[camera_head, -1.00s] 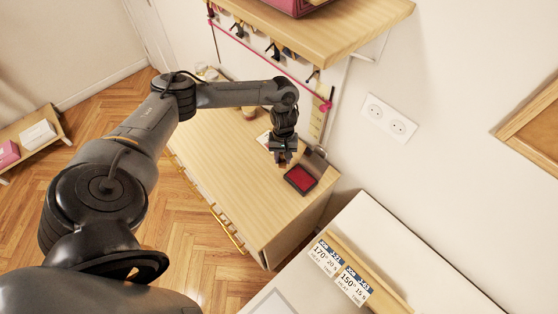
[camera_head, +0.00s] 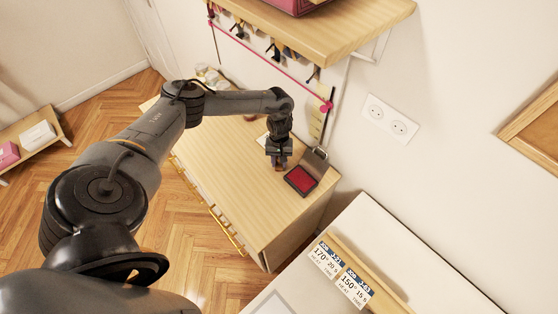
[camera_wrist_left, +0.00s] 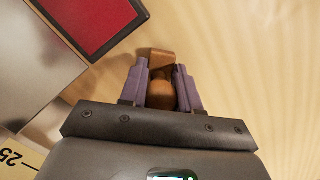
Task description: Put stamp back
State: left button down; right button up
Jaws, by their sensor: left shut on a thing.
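My left gripper (camera_head: 279,166) is over the wooden table, just left of the open ink pad. In the left wrist view its purple fingers (camera_wrist_left: 161,88) are shut on the brown wooden stamp (camera_wrist_left: 162,62). The stamp's handle is between the fingers and its block shows beyond the tips. I cannot tell whether its underside touches the table. The red ink pad (camera_head: 301,179) lies in a dark frame with its grey lid (camera_head: 315,161) raised behind it. The pad (camera_wrist_left: 92,22) shows at the upper left in the wrist view, apart from the stamp. My right gripper is not in view.
The wooden table (camera_head: 230,185) is clear in front of the gripper. A wooden shelf (camera_head: 350,35) with hanging tools is above the back. A yellow ruler (camera_wrist_left: 18,155) is near the pad. A white surface with temperature cards (camera_head: 340,272) stands at the lower right.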

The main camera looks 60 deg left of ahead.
pick_arm(q)
jog(key=shift+f, duration=0.2)
jog(key=c, duration=0.8)
grip_release()
jog(key=shift+r, duration=0.15)
jog(key=shift+w+a+r, duration=0.1)
jog(key=shift+a+r, duration=0.05)
jog(key=shift+r, duration=1.1)
jog(key=shift+w+a+r, duration=0.1)
jog(key=shift+a+r, duration=0.05)
jog(key=shift+r, duration=1.15)
jog(key=shift+w+a+r, duration=0.1)
jog(key=shift+a+r, duration=0.05)
jog(key=shift+r, duration=1.1)
